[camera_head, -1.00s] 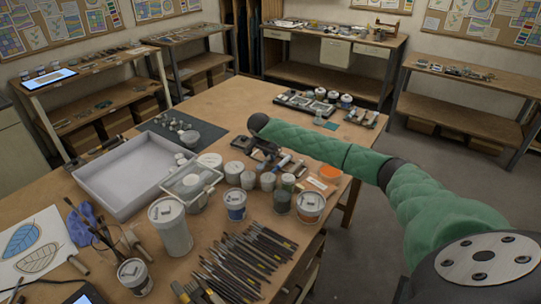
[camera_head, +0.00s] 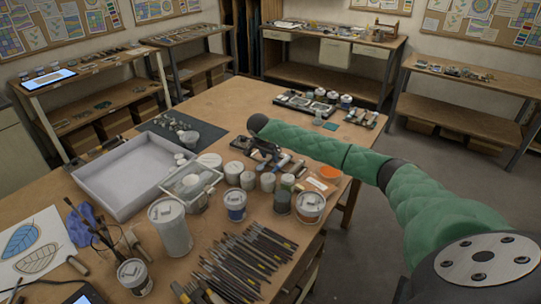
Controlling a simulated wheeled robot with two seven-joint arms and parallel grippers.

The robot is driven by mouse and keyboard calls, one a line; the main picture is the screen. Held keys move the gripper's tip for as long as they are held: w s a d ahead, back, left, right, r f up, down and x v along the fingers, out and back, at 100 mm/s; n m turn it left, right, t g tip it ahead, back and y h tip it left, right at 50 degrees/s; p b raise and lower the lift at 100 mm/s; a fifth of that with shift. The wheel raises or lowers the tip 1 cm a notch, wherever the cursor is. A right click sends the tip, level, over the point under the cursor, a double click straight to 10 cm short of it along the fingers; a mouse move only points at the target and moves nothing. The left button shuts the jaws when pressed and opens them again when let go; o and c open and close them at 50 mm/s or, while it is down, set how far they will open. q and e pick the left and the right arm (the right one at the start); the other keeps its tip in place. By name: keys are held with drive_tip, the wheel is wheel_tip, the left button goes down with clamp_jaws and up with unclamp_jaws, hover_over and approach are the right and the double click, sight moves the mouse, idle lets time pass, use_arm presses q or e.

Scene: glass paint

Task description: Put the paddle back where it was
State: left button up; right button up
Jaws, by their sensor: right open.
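My right gripper (camera_head: 259,156) is black and small in the view, at the end of the green-sleeved right arm. It is open and points down low over the middle of the table, just behind the grey jars. Its fingertips are partly lost among dark tools there. Several handled tools (camera_head: 285,162) lie right beside it. I cannot tell for sure which of these is the paddle, as the gripper and jars partly hide that spot. My left gripper is out of view.
Jars, including a blue-labelled one (camera_head: 235,204), stand in front of the gripper. A white tray (camera_head: 112,192) is at left, beside a dark mat (camera_head: 205,135). Many brushes (camera_head: 240,262) lie at the front. The table (camera_head: 232,106) is clear at the back.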

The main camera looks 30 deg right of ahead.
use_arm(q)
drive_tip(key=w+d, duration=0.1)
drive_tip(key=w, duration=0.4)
use_arm(e)
drive_tip(key=shift+a+f, duration=0.25)
drive_tip(key=shift+f, duration=0.15)
drive_tip(key=p+v, duration=0.1)
drive_tip(key=v, duration=0.3)
drive_tip(key=d+p+v, duration=0.1)
drive_tip(key=v, duration=0.2)
drive_tip(key=shift+r+p, duration=0.15)
drive_tip(key=shift+p, duration=0.2)
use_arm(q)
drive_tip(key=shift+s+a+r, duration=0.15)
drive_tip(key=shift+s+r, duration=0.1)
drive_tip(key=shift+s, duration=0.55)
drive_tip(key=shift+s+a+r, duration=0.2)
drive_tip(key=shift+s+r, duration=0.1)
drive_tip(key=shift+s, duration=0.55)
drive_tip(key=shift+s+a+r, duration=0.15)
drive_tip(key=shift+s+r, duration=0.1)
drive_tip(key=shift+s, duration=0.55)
use_arm(e)
drive_tip(key=shift+a+r, duration=0.3)
drive_tip(key=shift+r, duration=0.35)
